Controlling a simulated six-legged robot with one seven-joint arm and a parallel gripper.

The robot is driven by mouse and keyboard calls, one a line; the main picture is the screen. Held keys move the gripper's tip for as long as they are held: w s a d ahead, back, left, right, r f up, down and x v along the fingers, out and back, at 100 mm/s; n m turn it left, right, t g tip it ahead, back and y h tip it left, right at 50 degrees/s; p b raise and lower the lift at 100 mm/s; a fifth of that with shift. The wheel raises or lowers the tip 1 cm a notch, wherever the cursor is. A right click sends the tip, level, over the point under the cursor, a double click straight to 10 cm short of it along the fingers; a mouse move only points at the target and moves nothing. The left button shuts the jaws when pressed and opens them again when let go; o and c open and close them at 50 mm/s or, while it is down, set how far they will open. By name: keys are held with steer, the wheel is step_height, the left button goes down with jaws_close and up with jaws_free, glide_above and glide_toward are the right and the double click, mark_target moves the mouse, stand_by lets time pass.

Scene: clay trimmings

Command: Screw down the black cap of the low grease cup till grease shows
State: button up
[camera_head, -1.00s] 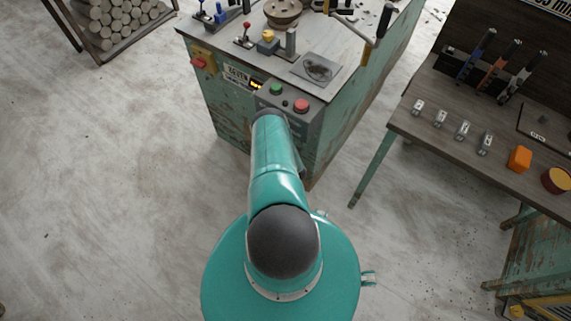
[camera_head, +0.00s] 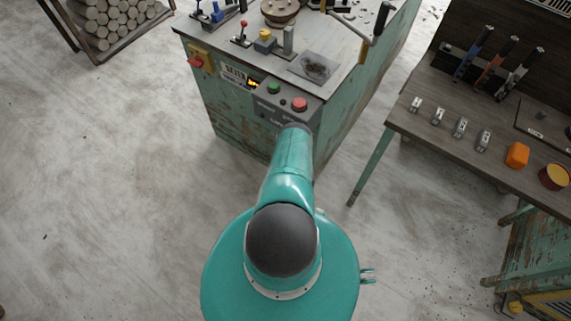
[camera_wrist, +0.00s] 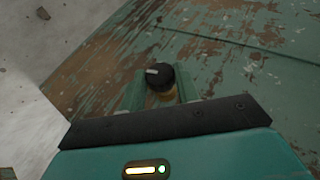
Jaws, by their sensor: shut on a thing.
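The black cap (camera_wrist: 160,75) of the low grease cup shows in the wrist view, with a pale mark on its top. A brass-coloured part of the cup (camera_wrist: 163,95) shows just below the cap. My gripper (camera_wrist: 160,90) has one finger on each side of the cap and is shut on it. The cup sits close against the worn green side of the machine (camera_wrist: 225,60). I cannot make out any grease around it. In the head view my own arm reaches toward the machine's front, and its end and the grease cup are hidden.
A workbench (camera_head: 470,140) with clamps, an orange block (camera_head: 517,155) and tools stands at the right. A log rack (camera_head: 110,30) is at the upper left. Floor is clear between.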

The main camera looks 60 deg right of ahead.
steer(key=shift+w+a, duration=0.1)
steer(key=shift+w, duration=0.05)
steer(key=o, duration=1)
steer(key=v, duration=1.3)
steer(key=shift+s+a+r, duration=0.15)
steer(key=shift+s, duration=0.2)
